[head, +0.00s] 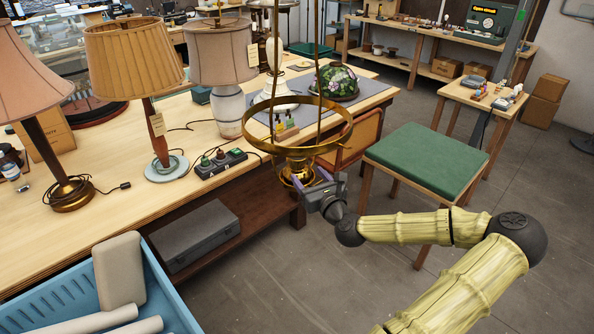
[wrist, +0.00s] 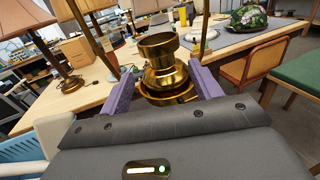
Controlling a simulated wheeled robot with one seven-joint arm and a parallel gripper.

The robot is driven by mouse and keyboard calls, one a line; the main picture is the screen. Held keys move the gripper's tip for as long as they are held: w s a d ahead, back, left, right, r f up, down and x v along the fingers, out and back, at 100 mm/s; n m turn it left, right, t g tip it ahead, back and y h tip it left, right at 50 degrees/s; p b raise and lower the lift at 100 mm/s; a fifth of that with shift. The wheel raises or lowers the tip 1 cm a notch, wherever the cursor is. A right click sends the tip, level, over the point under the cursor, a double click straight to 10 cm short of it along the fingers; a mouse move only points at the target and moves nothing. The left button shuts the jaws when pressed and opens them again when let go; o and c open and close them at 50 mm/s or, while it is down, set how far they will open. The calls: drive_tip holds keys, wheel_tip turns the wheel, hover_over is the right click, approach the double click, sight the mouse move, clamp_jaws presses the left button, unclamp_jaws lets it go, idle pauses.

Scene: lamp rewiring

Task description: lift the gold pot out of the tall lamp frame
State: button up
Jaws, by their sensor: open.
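In the wrist view, the gold pot (wrist: 163,70) is upright, with a wide cup-like top, a narrower neck and a broad body. My gripper (head: 312,185) is at the pot from the front right. Its purple fingers (wrist: 165,88) are open, one on each side of the pot's body. Contact between fingers and pot cannot be told.
The wooden workbench (head: 110,232) holds several shaded lamps and a small tool block (head: 222,163). A green-seated stool (head: 428,158) stands right of the frame, close to my arm. A blue crate (head: 165,285) is at front left. The floor at the lower middle is clear.

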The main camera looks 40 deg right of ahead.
sight(300, 167)
drive_tip(key=shift+p+x, duration=0.35)
drive_tip(key=shift+x, duration=0.9)
drive_tip(key=shift+w+d, duration=0.1)
drive_tip(key=shift+w, duration=0.15)
drive_tip(key=p+x, duration=0.2)
drive_tip(key=x, duration=0.3)
drive_tip(key=shift+w+d+f+p, duration=0.1)
drive_tip(key=shift+f+p, duration=0.25)
drive_tip(key=shift+p, duration=0.05)
drive_tip(key=c, duration=1.2)
drive_tip(key=shift+c, duration=0.2)
